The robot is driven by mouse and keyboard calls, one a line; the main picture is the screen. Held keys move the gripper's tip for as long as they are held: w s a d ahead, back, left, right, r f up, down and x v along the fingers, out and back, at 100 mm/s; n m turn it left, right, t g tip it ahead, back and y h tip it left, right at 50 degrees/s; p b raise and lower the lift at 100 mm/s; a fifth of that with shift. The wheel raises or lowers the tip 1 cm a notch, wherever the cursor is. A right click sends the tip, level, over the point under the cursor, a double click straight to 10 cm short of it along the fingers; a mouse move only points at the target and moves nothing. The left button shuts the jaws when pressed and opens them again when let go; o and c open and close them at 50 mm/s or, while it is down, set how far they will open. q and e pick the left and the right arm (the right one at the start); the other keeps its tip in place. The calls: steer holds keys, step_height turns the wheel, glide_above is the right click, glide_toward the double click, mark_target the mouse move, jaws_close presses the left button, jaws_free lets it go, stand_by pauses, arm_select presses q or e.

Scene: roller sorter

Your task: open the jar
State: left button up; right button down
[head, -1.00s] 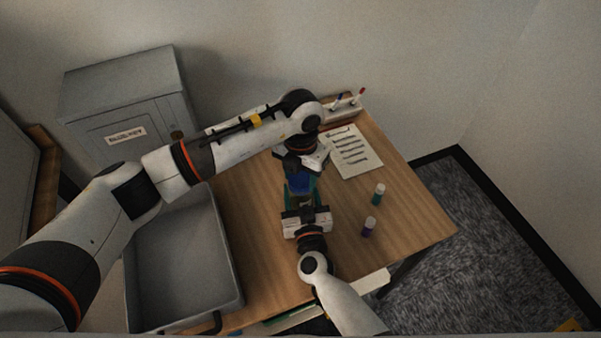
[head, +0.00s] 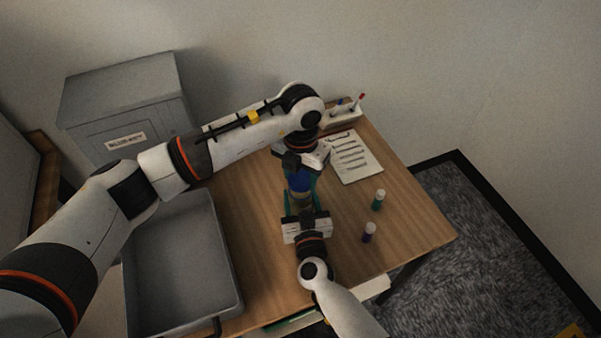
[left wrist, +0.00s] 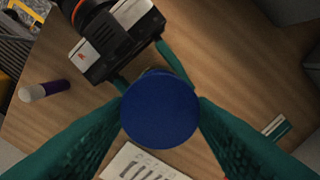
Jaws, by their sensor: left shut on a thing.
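The jar's blue lid (head: 299,182) shows at the middle of the table and fills the centre of the left wrist view (left wrist: 160,111). My left gripper (head: 297,172) is shut on the lid from above, with a green finger on each side. The jar body (head: 303,202) shows below the lid, largely hidden by fingers. My right gripper (head: 303,200) reaches in from the front, and its green fingers close around the jar body. I cannot tell whether lid and jar touch.
The wooden table (head: 260,240) holds a teal-bodied vial (head: 378,200) and a purple-bodied vial (head: 369,232) at the right. A printed sheet (head: 353,157) and a pen holder (head: 344,117) lie behind. A grey tray (head: 237,290) stands at the left.

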mark_target(301, 179)
arm_select(q)
steer(key=shift+r, duration=2)
arm_select(e)
steer(key=shift+c, duration=2.3)
jaws_free()
